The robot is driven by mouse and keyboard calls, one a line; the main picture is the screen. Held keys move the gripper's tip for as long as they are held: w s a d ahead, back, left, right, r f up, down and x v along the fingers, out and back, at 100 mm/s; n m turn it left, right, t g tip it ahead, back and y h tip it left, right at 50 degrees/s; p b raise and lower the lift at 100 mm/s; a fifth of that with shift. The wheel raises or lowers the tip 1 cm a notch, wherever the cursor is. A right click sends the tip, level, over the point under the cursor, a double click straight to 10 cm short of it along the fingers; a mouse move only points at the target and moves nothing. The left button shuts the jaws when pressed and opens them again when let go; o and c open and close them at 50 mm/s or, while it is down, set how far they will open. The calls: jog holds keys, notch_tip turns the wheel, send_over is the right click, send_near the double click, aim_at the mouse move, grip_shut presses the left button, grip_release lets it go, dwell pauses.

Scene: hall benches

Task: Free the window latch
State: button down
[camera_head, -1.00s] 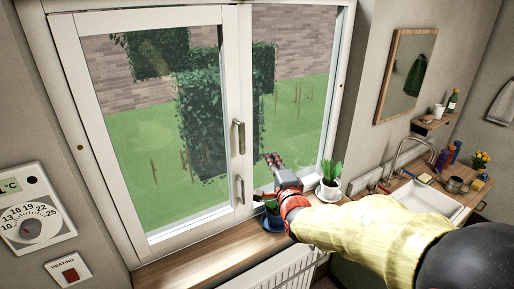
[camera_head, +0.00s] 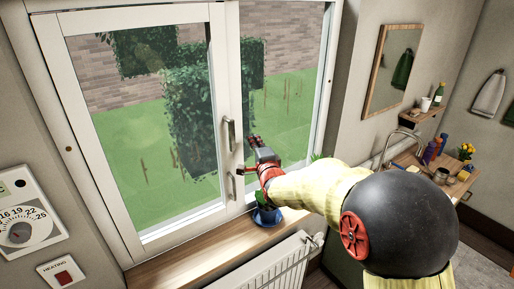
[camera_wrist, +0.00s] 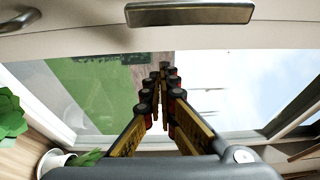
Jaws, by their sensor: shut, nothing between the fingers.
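The window (camera_head: 150,130) has two white-framed panes and looks shut in the head view. Two metal handles are on its middle post: an upper handle (camera_head: 231,135) and a lower handle (camera_head: 231,186). I cannot tell which one is the latch. My gripper (camera_head: 253,139) is shut and empty, just right of the handles and level with the upper one; I see no contact. In the wrist view the closed fingers (camera_wrist: 163,75) point towards the glass. One metal handle (camera_wrist: 190,13) crosses the top there, apart from them, and part of another (camera_wrist: 20,20) shows top left.
A blue pot (camera_head: 266,216) stands on the wooden sill (camera_head: 190,262) below my gripper. A white pot (camera_wrist: 53,160) with a green plant shows in the wrist view. A radiator (camera_head: 275,265) is under the sill. The sill's left part is clear.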

aim_at(229, 133)
jog(key=s+a, duration=0.2)
jog(key=a, duration=0.1)
jog(key=shift+s+a, duration=0.15)
jog(key=shift+s+a, duration=0.1)
dwell(0.4)
